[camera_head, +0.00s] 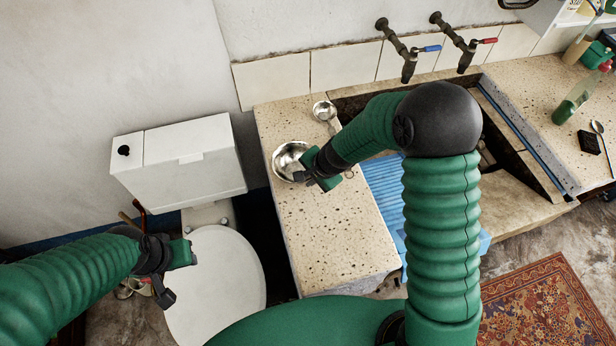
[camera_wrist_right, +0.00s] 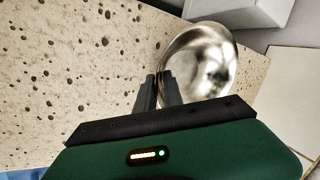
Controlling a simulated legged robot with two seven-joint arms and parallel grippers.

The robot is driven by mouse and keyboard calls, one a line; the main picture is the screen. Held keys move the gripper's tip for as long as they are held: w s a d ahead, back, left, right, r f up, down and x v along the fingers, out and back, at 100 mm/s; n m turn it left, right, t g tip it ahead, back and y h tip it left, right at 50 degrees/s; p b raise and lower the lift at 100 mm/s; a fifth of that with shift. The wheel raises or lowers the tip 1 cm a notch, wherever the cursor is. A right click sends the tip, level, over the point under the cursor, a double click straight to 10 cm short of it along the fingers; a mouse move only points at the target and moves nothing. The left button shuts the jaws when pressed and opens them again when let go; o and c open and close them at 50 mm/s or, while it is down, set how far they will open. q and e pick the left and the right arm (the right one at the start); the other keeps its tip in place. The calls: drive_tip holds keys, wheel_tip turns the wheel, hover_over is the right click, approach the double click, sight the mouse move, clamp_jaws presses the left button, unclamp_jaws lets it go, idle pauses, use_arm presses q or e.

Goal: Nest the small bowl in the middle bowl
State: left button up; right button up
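A shiny metal bowl (camera_head: 289,158) is at the left side of the speckled stone counter, and it fills the upper right in the right wrist view (camera_wrist_right: 205,62). I cannot tell whether it is the small or middle bowl, or whether another sits inside. My right gripper (camera_head: 303,174) is at the bowl's near right rim. In the wrist view its two fingers (camera_wrist_right: 160,88) are close together with the rim at their tips, seemingly pinching it. My left gripper (camera_head: 178,272) is empty, its fingers apart, above the toilet lid, away from the counter.
A blue ribbed mat (camera_head: 385,190) and the stone trough (camera_head: 520,195) are to the right, under two taps (camera_head: 408,62). A white toilet (camera_head: 215,280) stands left. The counter's front part (camera_head: 335,245) is clear.

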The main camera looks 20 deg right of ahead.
drive_tip(key=shift+o, duration=1)
